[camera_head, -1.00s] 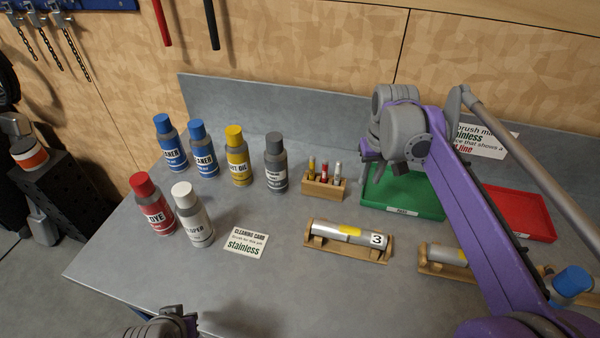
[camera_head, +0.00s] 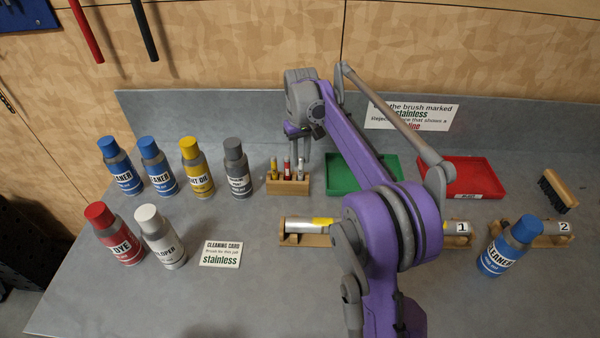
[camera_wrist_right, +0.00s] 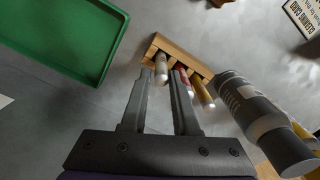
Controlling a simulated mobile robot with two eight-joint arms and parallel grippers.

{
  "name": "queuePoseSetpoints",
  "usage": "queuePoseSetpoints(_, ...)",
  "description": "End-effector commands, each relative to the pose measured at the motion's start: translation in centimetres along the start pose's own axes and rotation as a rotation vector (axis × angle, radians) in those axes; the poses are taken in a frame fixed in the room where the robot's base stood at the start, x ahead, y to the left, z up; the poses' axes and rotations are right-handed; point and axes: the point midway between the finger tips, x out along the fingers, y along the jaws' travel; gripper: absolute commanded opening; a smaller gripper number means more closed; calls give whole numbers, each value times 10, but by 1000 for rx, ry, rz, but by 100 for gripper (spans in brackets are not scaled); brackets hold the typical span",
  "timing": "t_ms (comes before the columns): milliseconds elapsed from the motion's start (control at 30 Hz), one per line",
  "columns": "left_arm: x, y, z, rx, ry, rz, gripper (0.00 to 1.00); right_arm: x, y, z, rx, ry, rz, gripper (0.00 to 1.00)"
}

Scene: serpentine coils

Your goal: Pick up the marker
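A small wooden holder (camera_head: 288,186) stands on the bench with three upright markers: a yellow one (camera_head: 274,167), a red one (camera_head: 287,167) and a silver-white one (camera_head: 300,169). My right gripper (camera_head: 299,150) points down just above the holder. In the right wrist view, the right gripper (camera_wrist_right: 162,78) is open. The silver-white marker (camera_wrist_right: 161,69) shows in the gap between its fingertips; I cannot tell whether they touch it. The red marker (camera_wrist_right: 187,82) is partly hidden by the right-hand finger. My left gripper is out of view.
A grey bottle (camera_head: 237,168) stands close left of the holder, with a yellow-capped bottle (camera_head: 196,168) beyond it. A green tray (camera_head: 340,180) lies to its right, then a red tray (camera_head: 470,178). My right arm partly covers a metal cylinder on a cradle (camera_head: 303,240).

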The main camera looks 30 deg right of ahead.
Motion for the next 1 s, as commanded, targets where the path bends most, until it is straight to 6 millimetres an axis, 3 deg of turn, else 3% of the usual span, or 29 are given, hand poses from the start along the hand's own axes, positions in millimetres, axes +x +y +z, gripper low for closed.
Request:
queuePoseSetpoints(300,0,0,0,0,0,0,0,42,-1,2,0,0,0,28)
queuePoseSetpoints(567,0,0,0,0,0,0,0,44,-1,2,0,1,0,28)
queuePoseSetpoints(733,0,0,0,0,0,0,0,44,-1,2,0,1,0,0)
queuePoseSetpoints(1000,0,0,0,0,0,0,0,44,-1,2,0,1,0,0)
